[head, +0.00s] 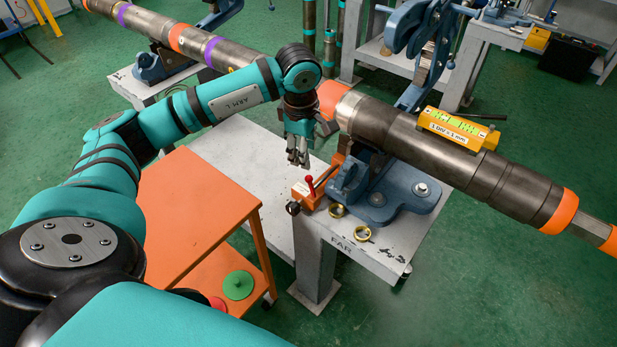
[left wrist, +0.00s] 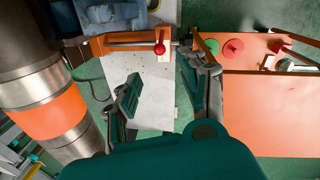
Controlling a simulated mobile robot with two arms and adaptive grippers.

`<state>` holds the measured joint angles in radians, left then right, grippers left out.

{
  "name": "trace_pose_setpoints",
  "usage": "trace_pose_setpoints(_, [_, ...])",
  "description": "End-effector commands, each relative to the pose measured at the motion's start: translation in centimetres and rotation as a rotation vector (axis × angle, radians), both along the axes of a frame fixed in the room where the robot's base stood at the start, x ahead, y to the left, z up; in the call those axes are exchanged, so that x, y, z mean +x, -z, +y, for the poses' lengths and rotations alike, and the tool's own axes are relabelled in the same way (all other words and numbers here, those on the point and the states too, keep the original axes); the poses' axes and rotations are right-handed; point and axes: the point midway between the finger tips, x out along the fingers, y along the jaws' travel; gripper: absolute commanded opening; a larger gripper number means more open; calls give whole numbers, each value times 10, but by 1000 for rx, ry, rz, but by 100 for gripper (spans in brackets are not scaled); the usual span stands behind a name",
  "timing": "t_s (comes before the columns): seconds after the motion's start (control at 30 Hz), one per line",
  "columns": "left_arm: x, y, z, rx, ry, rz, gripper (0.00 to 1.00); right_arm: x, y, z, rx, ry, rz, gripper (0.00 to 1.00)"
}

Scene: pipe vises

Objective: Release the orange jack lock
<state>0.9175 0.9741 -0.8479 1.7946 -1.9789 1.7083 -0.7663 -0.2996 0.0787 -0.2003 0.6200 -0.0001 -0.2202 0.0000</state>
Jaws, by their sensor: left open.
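The orange jack lock (head: 309,192) sits at the near corner of the white bench marked FAR, beside the blue vise base. A small lever with a red knob (head: 309,181) stands up from it. In the left wrist view the orange jack body (left wrist: 124,44) lies across the top, with the red knob (left wrist: 160,48) on it. My left gripper (head: 299,161) points down above the bench, a little behind and above the lock. Its fingers (left wrist: 160,86) are apart, with nothing between them, and apart from the red knob. My right gripper is not in view.
A thick steel pipe (head: 440,140) with orange bands rests in the blue vise (head: 385,193) and carries a yellow level (head: 459,128). An orange cart (head: 195,190) stands left.

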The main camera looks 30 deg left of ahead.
Motion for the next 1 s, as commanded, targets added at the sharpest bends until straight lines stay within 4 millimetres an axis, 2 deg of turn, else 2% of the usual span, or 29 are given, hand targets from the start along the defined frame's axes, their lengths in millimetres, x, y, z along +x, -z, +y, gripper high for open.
trace_pose_setpoints(0.3, [8, 70, 0, -4, -1, 4, 43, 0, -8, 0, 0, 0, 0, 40])
trace_pose_setpoints(0.5, [12, 101, 1, -3, 0, 2, 43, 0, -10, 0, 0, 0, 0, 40])
trace_pose_setpoints(0.7, [14, 114, 1, -3, 0, 0, 43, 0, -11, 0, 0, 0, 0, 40])
trace_pose_setpoints(0.97, [15, 116, 1, -3, 1, 0, 43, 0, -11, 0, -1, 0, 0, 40])
trace_pose_setpoints(1.0, [14, 116, 1, -3, 1, 0, 41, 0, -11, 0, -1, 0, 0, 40])
